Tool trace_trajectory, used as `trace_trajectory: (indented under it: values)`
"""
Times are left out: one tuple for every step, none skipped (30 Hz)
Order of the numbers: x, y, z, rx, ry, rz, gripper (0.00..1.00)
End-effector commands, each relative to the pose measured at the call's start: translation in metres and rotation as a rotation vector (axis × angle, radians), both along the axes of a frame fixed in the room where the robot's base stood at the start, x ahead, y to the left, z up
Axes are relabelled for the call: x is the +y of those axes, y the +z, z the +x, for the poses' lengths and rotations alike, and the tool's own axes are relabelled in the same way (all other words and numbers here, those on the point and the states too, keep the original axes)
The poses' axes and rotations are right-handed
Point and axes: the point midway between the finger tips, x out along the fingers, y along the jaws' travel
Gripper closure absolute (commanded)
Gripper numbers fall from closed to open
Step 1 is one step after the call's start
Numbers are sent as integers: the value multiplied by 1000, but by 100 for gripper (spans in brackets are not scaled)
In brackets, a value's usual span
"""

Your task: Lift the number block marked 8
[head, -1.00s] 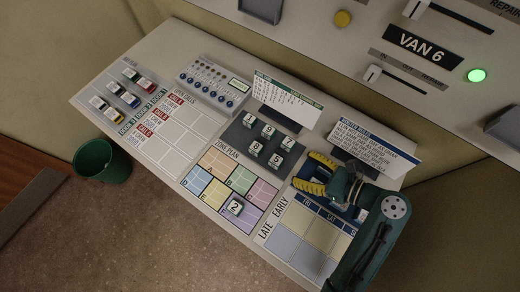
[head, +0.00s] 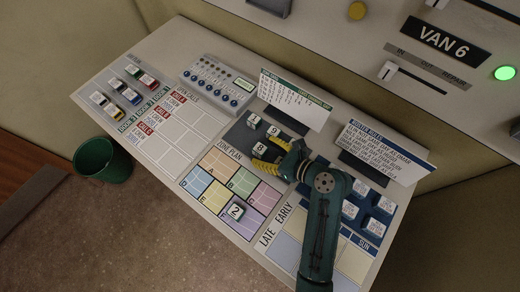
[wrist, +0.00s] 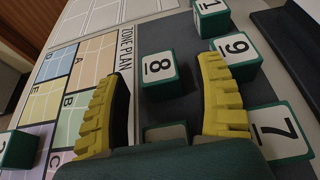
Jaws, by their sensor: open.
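The number block marked 8 (head: 260,148) is a green block with a white top, standing on the dark grey pad (head: 238,134). In the wrist view the 8 block (wrist: 157,68) sits upright between the tips of my yellow fingers, with a gap on each side. My gripper (head: 265,153) is open over the pad; it also fills the lower wrist view (wrist: 163,72). Blocks 1 (wrist: 211,18), 9 (wrist: 236,52) and 7 (wrist: 280,134) stand right of the 8; the right finger is close to the 9. Another block (wrist: 166,133) is partly hidden by my gripper.
A block marked 2 (head: 235,211) stands on the coloured zone plan (head: 213,162). Upright cards (head: 293,100) and (head: 384,150) stand behind the pad. Blue blocks (head: 350,211) lie at right. Toy cars (head: 130,94) and a knob panel (head: 216,86) are at left.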

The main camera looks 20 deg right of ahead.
Motion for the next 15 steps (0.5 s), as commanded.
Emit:
trace_trajectory:
  values:
    - [0, 0, 0, 0, 0, 0, 30]
    - [0, 0, 0, 0, 0, 0, 30]
    - [0, 0, 0, 0, 0, 0, 32]
    - [0, 0, 0, 0, 0, 0, 38]
    - [0, 0, 0, 0, 0, 0, 43]
    - [0, 0, 0, 0, 0, 0, 51]
    - [0, 0, -1, 0, 0, 0, 57]
    - [0, 0, -1, 0, 0, 0, 62]
    - [0, 0, -1, 0, 0, 0, 70]
    - [0, 0, -1, 0, 0, 0, 76]
    - [0, 0, -1, 0, 0, 0, 82]
    - [0, 0, -1, 0, 0, 0, 89]
    - [0, 0, -1, 0, 0, 0, 91]
    - [0, 0, -1, 0, 0, 0, 91]
    - [0, 0, -1, 0, 0, 0, 92]
